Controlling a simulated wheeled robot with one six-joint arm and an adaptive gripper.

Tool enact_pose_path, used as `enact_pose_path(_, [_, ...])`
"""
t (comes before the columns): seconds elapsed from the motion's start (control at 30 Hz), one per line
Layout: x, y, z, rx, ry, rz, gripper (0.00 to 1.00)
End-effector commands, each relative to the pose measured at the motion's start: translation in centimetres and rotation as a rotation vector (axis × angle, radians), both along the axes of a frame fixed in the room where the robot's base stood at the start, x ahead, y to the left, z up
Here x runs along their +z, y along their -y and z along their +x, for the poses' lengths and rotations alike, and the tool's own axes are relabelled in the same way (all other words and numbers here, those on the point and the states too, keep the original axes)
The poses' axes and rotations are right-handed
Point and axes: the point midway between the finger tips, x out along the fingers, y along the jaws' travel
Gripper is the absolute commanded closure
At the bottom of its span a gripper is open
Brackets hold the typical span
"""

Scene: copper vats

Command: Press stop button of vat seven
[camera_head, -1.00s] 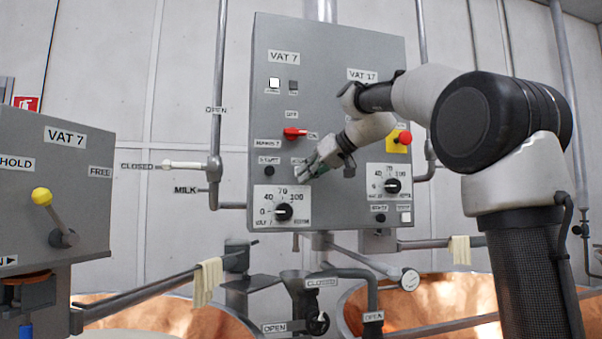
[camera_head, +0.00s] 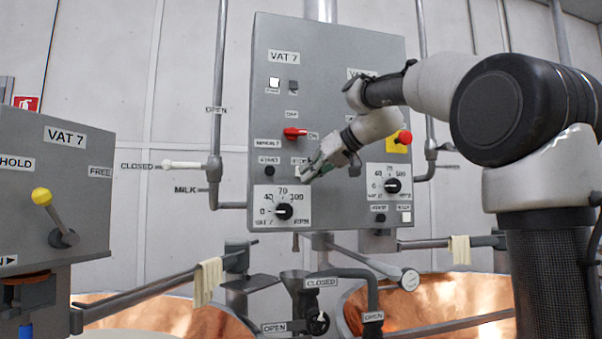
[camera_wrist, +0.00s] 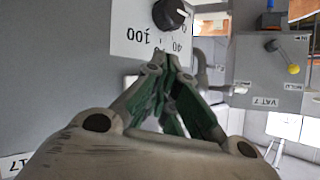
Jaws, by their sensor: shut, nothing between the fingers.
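The grey control panel (camera_head: 330,60) carries a VAT 7 label (camera_head: 284,57) at its upper left. My gripper (camera_head: 305,178) is shut and empty in front of the panel's VAT 7 side, just above the right part of the speed dial (camera_head: 284,211). A label that seems to read STOP (camera_head: 299,160) shows just above the fingers; the button below it is hidden behind them. A dark button (camera_head: 269,171) under a START label sits to the left. In the wrist view the closed fingertips (camera_wrist: 168,62) lie beside the dial's scale. I cannot tell whether they touch the panel.
A red rotary switch (camera_head: 294,133) sits above the gripper. A red emergency button on yellow (camera_head: 403,138) and a second dial (camera_head: 392,185) are on the VAT 17 side. A separate VAT 7 box with a yellow-knobbed lever (camera_head: 42,197) stands left. Pipes and copper vats lie below.

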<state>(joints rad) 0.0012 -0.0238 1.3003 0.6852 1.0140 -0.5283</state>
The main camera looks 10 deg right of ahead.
Motion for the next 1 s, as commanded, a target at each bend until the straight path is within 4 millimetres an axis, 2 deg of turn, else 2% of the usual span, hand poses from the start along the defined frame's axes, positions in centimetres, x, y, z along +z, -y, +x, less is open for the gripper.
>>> enact_pose_path(0.2, [0.0, 0.0, -2.3, 0.0, 0.001, 0.001, 1.0])
enact_pose_path(0.4, [0.0, 0.0, -3.7, 0.0, 0.0, 0.0, 1.0])
enact_pose_path(1.0, [0.0, 0.0, -3.8, 0.0, 0.0, 0.0, 1.0])
